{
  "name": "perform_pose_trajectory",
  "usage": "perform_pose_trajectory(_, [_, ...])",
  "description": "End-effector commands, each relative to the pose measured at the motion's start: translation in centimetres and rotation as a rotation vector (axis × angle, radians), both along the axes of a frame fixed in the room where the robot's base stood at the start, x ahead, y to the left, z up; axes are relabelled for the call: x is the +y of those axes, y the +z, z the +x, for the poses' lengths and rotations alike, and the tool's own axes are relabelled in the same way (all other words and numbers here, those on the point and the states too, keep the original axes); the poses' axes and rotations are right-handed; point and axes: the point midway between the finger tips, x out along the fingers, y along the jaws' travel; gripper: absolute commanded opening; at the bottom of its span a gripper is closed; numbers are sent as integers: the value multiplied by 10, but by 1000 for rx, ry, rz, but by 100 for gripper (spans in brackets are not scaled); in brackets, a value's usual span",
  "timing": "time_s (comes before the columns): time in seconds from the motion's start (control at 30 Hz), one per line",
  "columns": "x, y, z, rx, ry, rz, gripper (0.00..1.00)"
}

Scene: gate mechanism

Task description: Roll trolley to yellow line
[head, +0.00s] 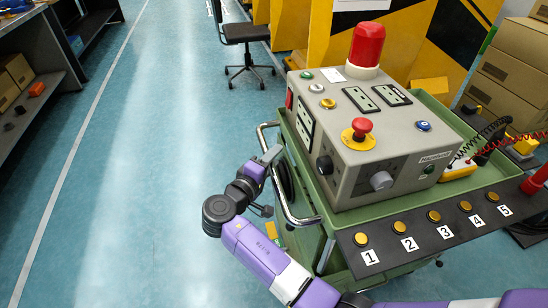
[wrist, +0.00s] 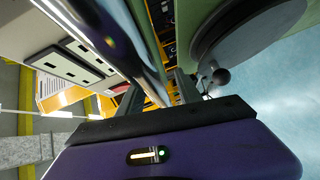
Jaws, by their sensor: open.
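The trolley (head: 328,246) is green, with a chrome push handle (head: 290,205) on its left side. A grey control box with a red beacon and a red stop button rides on top. My gripper (head: 268,158) is at the handle's left side, near its upper part. In the wrist view the chrome handle (wrist: 130,50) runs down toward the space between the open fingers (wrist: 158,92). Whether the fingers touch it I cannot tell. No yellow floor line can be made out; a white line (head: 80,140) runs along the floor at left.
A numbered button panel (head: 440,228) crosses the front right. A black chair (head: 247,34) stands behind the trolley, by yellow-black panels (head: 410,35). Shelves (head: 40,70) line the far left, and cardboard boxes (head: 515,60) the right. The blue floor (head: 150,150) left of the trolley is clear.

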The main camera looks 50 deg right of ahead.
Motion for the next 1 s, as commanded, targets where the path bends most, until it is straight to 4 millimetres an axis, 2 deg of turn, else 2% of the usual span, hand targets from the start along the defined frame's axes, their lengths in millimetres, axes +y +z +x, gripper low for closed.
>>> perform_pose_trajectory(0.3, [49,7,-11,0,5,0,41])
perform_pose_trajectory(0.43, [63,8,-15,1,3,0,41])
perform_pose_trajectory(0.6, [70,9,-17,1,2,1,41])
perform_pose_trajectory(1.0, [70,9,-17,1,1,1,41])
